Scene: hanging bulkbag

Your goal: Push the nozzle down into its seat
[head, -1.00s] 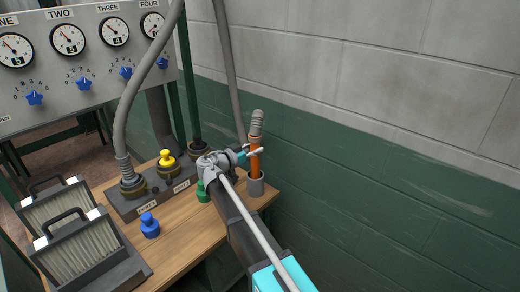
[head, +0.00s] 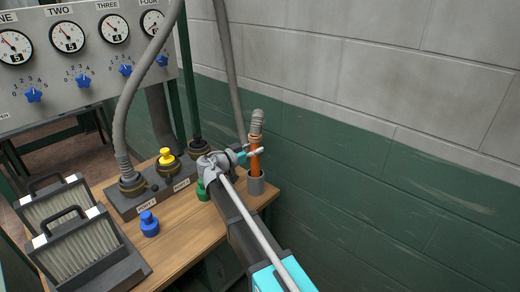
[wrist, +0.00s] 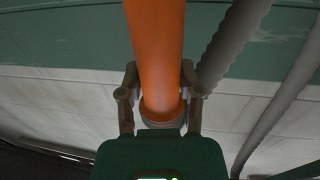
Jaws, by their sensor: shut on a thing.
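The nozzle is an orange tube (head: 255,162) with a ribbed grey end (head: 257,122) on top. It stands nearly upright, with its lower end inside a grey cup-shaped seat (head: 256,185) at the right corner of the wooden bench. My gripper (head: 251,153) is shut on the nozzle above the seat's rim. In the wrist view the orange tube (wrist: 157,50) runs between the two fingers of my gripper (wrist: 159,78). The bottom of the nozzle inside the seat is hidden, so I cannot tell how deep it sits.
A port block (head: 125,203) with a yellow plug (head: 166,157) and grey hoses stands on the bench (head: 186,235). Blue (head: 149,225) and green (head: 202,190) plugs stand before it. Two filter cassettes (head: 79,250) are at left. A wall (head: 400,170) rises close behind the seat.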

